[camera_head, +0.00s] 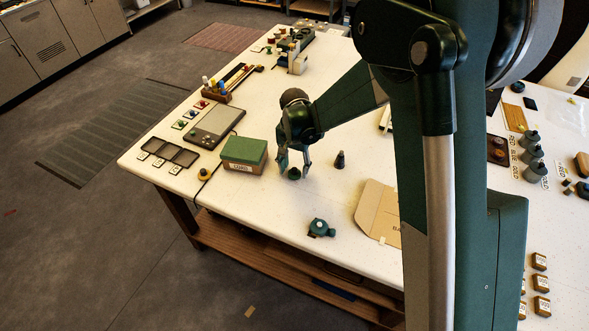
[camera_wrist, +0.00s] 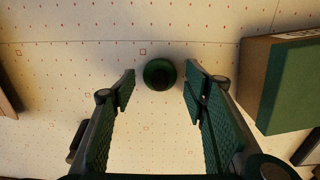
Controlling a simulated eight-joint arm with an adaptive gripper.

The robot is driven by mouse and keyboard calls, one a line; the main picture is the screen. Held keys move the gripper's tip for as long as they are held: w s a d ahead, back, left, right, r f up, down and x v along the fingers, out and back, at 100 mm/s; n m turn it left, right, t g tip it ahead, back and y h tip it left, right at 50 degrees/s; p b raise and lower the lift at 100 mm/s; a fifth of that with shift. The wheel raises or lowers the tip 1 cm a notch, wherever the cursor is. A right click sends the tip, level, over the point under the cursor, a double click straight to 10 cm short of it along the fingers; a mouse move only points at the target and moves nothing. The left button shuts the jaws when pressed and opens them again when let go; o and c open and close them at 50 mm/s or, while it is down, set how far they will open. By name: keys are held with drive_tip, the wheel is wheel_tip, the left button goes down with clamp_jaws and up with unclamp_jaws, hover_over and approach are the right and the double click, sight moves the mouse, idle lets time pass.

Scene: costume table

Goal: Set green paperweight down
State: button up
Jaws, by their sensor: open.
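The green paperweight (camera_head: 294,173) is a small, dark green, round-topped piece on the white table. In the wrist view the green paperweight (camera_wrist: 159,74) lies between and just beyond my fingertips, with a gap on both sides. My gripper (camera_head: 293,163) is open above it, pointing down, and its fingers (camera_wrist: 159,88) stand wide apart with nothing between their pads. Whether the paperweight's base rests fully on the table is partly hidden by the fingers in the head view.
A green-lidded box (camera_head: 243,153) stands close to the left of my gripper. A dark cone-shaped piece (camera_head: 340,160) stands to the right. A teal object (camera_head: 321,228) lies nearer the front edge, beside flat cardboard (camera_head: 377,212). The table between these is clear.

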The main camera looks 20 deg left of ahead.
sight(296, 170)
wheel_tip(296, 170, up, 11)
drive_tip(key=shift+r, duration=0.2)
idle(0.4)
idle(0.6)
drive_tip(key=s+d+r+t, duration=0.1)
drive_tip(key=d+r, duration=0.4)
drive_tip(key=d, duration=0.4)
drive_tip(key=s+d+r+t+y, duration=0.1)
drive_tip(key=d+r, duration=0.5)
drive_tip(key=d, duration=0.4)
drive_tip(key=s+d+r+t, duration=0.1)
drive_tip(key=d+r, duration=0.4)
drive_tip(key=d, duration=0.4)
drive_tip(key=s+d+t, duration=0.2)
drive_tip(key=s+d, duration=0.7)
drive_tip(key=d, duration=0.3)
drive_tip(key=s+d+r+t+h, duration=0.1)
drive_tip(key=s+d+t, duration=0.1)
drive_tip(key=s+d, duration=0.7)
drive_tip(key=d, duration=0.4)
drive_tip(key=shift+s+d, duration=0.15)
drive_tip(key=shift+d, duration=0.1)
